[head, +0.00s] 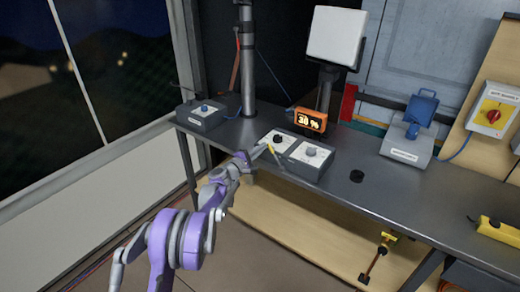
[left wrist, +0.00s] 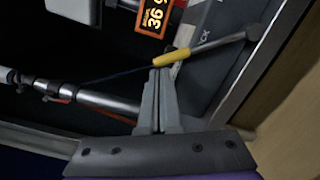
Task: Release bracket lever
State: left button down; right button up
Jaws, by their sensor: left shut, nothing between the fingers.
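A lever with a yellow grip (head: 271,148) and a grey rod sits at the front edge of the bench, beside two knob boxes. In the left wrist view its yellow grip (left wrist: 172,57) lies just beyond my fingertips, and its grey rod runs right to a round pivot. My left gripper (head: 262,150) is shut and empty. Its closed fingers (left wrist: 160,72) point at the yellow grip, close to or touching it; I cannot tell which. My right gripper is not in view.
The dark bench (head: 345,200) carries a black-knob box (head: 279,139), a grey-knob box (head: 312,155) and an orange display (head: 310,121). A pole (head: 247,65) stands behind. A yellow-topped fitting (head: 388,237) is on the lower front panel.

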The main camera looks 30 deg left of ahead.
pick_arm(q)
jog(key=shift+d+r, duration=0.15)
jog(key=shift+r, duration=0.05)
notch_tip(320, 180, up, 2)
jog(key=m+p, duration=0.7)
jog(key=m, duration=0.6)
send_over(293, 158)
jog(key=s, duration=0.5)
jog(key=shift+s+d+f+g, duration=0.1)
jog(key=shift+d+g, duration=0.05)
jog(key=shift+d, duration=0.35)
jog(key=shift+s+d+f+g, duration=0.1)
jog(key=shift+d+g, duration=0.05)
jog(key=shift+d, duration=0.35)
jog(key=s+a+r, duration=0.3)
jog(key=s, duration=0.7)
jog(key=shift+s+a+r+p, duration=0.15)
jog(key=shift+s+a+p, duration=0.05)
jog(key=shift+a+p, duration=0.2)
